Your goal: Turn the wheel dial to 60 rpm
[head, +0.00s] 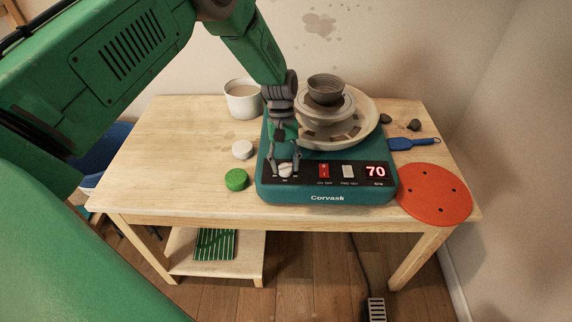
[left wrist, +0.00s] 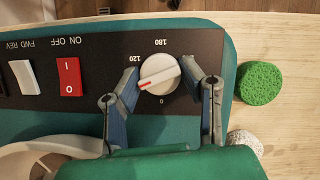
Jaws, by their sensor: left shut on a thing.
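The potter's wheel base (head: 328,198) is a teal box marked Corvask on the wooden table. Its red display (head: 376,172) reads 70. The white round dial (head: 285,170) is at the left of the black front panel. My left gripper (head: 284,168) reaches down from above, its two fingers shut on the dial's sides. In the left wrist view, the dial (left wrist: 158,73) sits between the fingertips of the gripper (left wrist: 160,76). Its red pointer line aims left and slightly down in that upside-down view, below the 120 label. My right gripper is not in view.
A red switch (head: 324,170) and a white switch (head: 348,171) are right of the dial. A grey bowl (head: 325,88) stands on the wheel head. A green sponge (head: 236,179), white lump (head: 243,150), white pot (head: 243,100), blue tool (head: 412,143) and orange disc (head: 435,194) surround the base.

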